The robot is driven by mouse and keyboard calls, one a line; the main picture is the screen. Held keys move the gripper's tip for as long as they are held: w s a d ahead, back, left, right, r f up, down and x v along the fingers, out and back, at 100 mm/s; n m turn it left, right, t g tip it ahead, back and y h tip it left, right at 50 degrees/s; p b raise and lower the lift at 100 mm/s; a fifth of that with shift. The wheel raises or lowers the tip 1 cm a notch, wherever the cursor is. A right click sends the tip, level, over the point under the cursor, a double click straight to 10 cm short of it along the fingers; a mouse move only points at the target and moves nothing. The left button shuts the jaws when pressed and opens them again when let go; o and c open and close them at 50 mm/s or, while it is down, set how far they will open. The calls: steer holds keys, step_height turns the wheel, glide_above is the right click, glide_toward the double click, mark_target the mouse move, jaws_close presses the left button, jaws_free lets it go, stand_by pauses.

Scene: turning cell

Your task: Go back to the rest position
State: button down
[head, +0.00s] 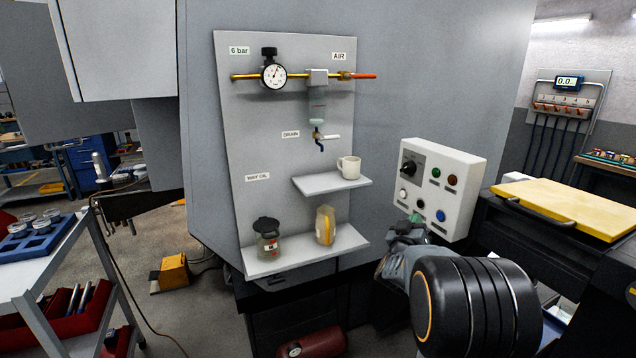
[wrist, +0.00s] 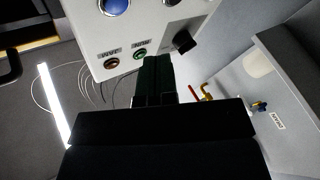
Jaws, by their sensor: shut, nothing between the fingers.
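My gripper (head: 414,220) is at the lower left of the white control box (head: 462,165), with my arm in front of it in the head view. In the wrist view, its dark fingers (wrist: 156,62) are together and empty, in front of the control box (wrist: 118,40). That box shows upside down there, with a blue button (wrist: 116,6), two lamps and a black knob (wrist: 184,42). Whether the fingertips touch the box cannot be told.
A yellow board (head: 570,205) lies at right.

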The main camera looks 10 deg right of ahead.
steer(key=s+a+f+n+g+y, duration=0.1)
steer(key=a+f+g+y, duration=0.1)
steer(key=a+f+y, duration=0.35)
steer(key=s+a+f+g+y, duration=0.2)
steer(key=a+f+g+y, duration=0.1)
steer(key=a+f+y, duration=0.3)
steer(key=s+a+r+n+g+y+p, duration=0.1)
steer(key=s+a+r+g+p, duration=0.1)
steer(key=s+a, duration=0.4)
steer(key=s+a+r+n+g+y+p, duration=0.2)
steer(key=s+a, duration=0.5)
steer(key=s, duration=0.8)
step_height(320, 180, up, 3)
steer(key=shift+s+f+g+p, duration=0.1)
steer(key=shift+s+g+p, duration=0.25)
steer(key=shift+g+p, duration=0.6)
steer(key=c, duration=1.8)
jaws_free()
steer(key=shift+a, duration=0.1)
steer(key=shift+c, duration=0.2)
